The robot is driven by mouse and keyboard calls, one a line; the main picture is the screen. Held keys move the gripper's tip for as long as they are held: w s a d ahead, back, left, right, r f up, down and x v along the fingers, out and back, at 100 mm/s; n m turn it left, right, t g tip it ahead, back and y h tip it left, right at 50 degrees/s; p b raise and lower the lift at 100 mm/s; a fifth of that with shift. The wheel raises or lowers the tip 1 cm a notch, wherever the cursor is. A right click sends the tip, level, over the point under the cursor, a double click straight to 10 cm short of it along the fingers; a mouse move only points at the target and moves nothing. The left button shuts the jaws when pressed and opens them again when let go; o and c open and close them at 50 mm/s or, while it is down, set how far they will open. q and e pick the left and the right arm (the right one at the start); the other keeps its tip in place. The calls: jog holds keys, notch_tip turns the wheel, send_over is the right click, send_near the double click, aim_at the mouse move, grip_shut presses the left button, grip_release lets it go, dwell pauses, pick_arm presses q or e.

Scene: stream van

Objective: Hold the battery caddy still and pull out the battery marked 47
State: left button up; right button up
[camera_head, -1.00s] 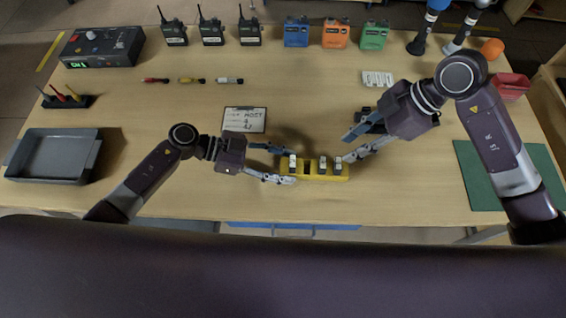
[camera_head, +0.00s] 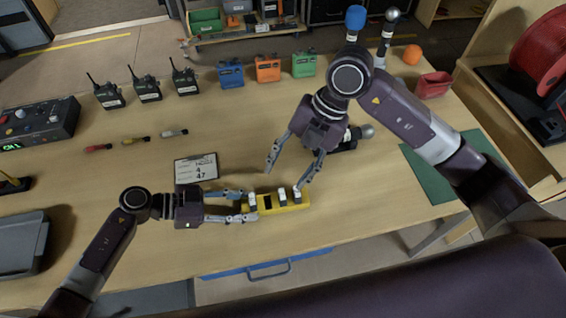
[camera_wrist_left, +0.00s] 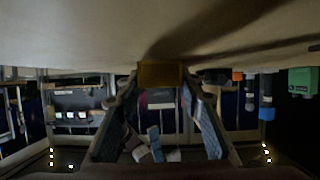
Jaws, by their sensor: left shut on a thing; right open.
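The yellow battery caddy (camera_head: 275,209) stands near the table's front edge in the head view. It holds three upright pale-topped batteries: one at its left end (camera_head: 252,200), two towards the right (camera_head: 283,196) (camera_head: 297,194). A dark, empty-looking slot lies between. Their markings are too small to read. My left gripper (camera_head: 249,206) is shut on the caddy's left end; the left wrist view shows the caddy (camera_wrist_left: 160,74) between its fingertips. My right gripper (camera_head: 287,178) is open, its fingers pointing down behind and over the caddy's right half, apparently empty.
A clipboard card (camera_head: 196,168) showing 47 lies behind my left gripper. Radios (camera_head: 148,89) and coloured boxes (camera_head: 268,69) line the back. A dark object (camera_head: 350,140) lies behind my right gripper. A green mat (camera_head: 430,175) is at the right.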

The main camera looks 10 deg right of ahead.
aim_at(284, 194)
jog(key=f+n+h, duration=0.1)
jog(key=f+n, duration=0.2)
jog(key=n, duration=0.5)
jog(key=f+n+h, duration=0.2)
jog(key=f+n, duration=0.1)
jog(key=n, duration=0.5)
jog(key=a+f+n+h, duration=0.1)
jog(key=f+n, duration=0.2)
jog(key=n, duration=0.5)
jog(key=shift+f+t+h, duration=0.3)
jog(key=shift+f+t, duration=0.05)
jog(key=shift+t, duration=0.05)
jog(key=shift+r, duration=0.1)
grip_shut()
